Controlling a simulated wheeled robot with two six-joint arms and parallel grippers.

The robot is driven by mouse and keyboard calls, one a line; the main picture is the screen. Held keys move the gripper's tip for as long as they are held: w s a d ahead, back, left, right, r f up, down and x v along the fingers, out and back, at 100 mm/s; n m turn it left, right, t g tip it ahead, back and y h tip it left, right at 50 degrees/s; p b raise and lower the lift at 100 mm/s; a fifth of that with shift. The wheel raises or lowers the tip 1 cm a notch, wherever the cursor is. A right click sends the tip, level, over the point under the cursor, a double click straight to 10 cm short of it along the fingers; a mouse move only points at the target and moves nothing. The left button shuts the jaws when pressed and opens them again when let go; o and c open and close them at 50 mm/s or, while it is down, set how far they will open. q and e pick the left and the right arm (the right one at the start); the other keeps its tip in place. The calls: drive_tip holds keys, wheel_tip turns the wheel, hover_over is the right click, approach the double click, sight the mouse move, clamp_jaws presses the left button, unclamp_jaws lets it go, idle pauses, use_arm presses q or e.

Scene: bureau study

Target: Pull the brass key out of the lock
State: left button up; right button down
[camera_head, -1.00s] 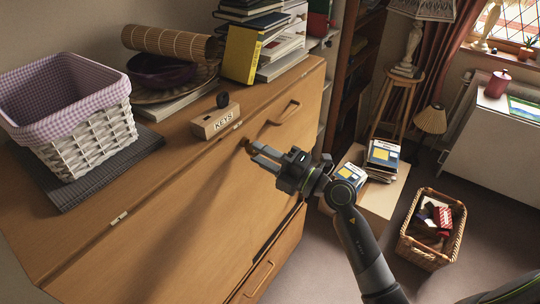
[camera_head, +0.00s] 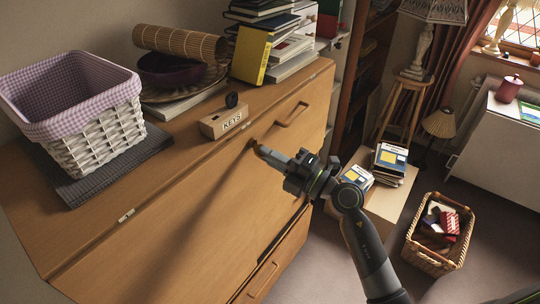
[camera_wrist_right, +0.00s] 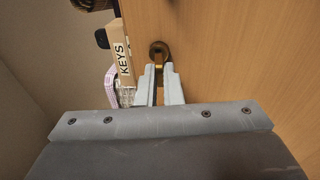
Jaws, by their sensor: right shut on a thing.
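The brass key (camera_wrist_right: 159,66) is at the round brass lock (camera_wrist_right: 159,48) on the wooden front of the bureau (camera_head: 190,215). My right gripper (camera_head: 266,153) reaches the lock from the right. In the right wrist view its two fingers (camera_wrist_right: 159,72) are shut on the key, one on each side, with the tips just short of the lock plate. The fingers hide most of the key, and I cannot tell how deep it sits in the lock. My left gripper is not in view.
A wooden KEYS box (camera_head: 224,122) stands on the bureau top near the lock. A white basket (camera_head: 95,140) and books (camera_head: 254,55) also stand on top. A wicker basket (camera_head: 430,258) is on the floor.

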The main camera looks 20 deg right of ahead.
drive_tip(key=shift+s+d+f, duration=0.15)
drive_tip(key=shift+s+d, duration=0.3)
drive_tip(key=shift+s, duration=0.4)
drive_tip(key=shift+s+d+f, duration=0.2)
drive_tip(key=shift+s+d, duration=0.25)
drive_tip(key=shift+s, duration=0.35)
drive_tip(key=shift+s+d+f, duration=0.15)
drive_tip(key=shift+s+d, duration=0.3)
drive_tip(key=shift+s, duration=0.4)
